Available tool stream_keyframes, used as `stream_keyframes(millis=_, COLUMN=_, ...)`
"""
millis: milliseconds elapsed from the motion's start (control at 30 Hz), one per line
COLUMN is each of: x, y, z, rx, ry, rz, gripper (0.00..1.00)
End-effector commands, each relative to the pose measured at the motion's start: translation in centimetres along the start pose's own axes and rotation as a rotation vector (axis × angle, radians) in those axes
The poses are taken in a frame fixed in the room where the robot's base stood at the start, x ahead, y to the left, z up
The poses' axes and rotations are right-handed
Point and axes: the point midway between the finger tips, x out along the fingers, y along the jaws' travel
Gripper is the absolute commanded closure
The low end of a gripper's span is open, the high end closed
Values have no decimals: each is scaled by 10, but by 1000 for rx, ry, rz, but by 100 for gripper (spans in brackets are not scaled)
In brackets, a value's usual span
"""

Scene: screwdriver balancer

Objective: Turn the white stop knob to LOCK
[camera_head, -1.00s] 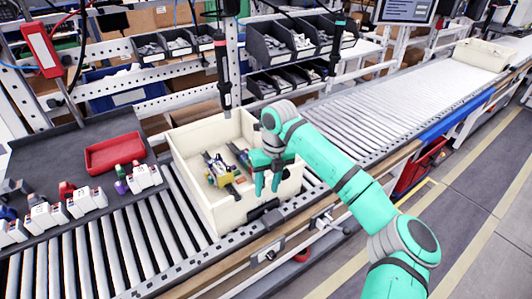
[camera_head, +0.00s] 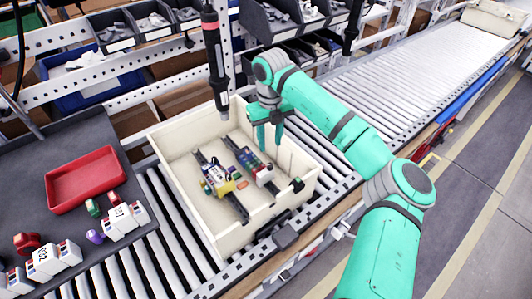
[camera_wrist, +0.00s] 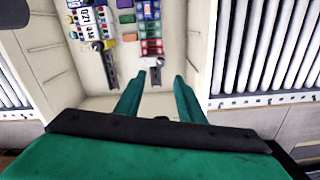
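I cannot make out a white stop knob for certain in either current view. A small pale fitting (camera_head: 341,229) sits on the conveyor's front edge, too small to read as a knob or to show a LOCK mark. My gripper (camera_head: 268,147) hangs over the right part of the cream box, fingers pointing down and apart, with nothing between them. In the wrist view the two green fingers (camera_wrist: 159,78) are also spread and empty. A dark screwdriver (camera_head: 215,60) hangs upright above the back of the box, left of my gripper.
The cream box (camera_head: 171,190) stands on the roller conveyor and holds rails with coloured modules (camera_head: 218,179). A red tray (camera_head: 85,180) and white modules (camera_head: 45,259) lie on the grey table at left. Bare rollers (camera_head: 420,75) stretch to the right.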

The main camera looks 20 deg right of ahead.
Motion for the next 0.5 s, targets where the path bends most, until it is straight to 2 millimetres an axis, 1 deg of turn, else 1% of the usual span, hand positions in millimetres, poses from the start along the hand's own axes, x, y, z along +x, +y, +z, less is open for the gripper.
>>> stream_keyframes(millis=167, x=21, y=-1, z=-1, rx=2, ry=2, rz=4, gripper=65)
stream_keyframes(millis=500, x=79, y=-1, z=-2, rx=4, ry=1, rz=4, gripper=65)
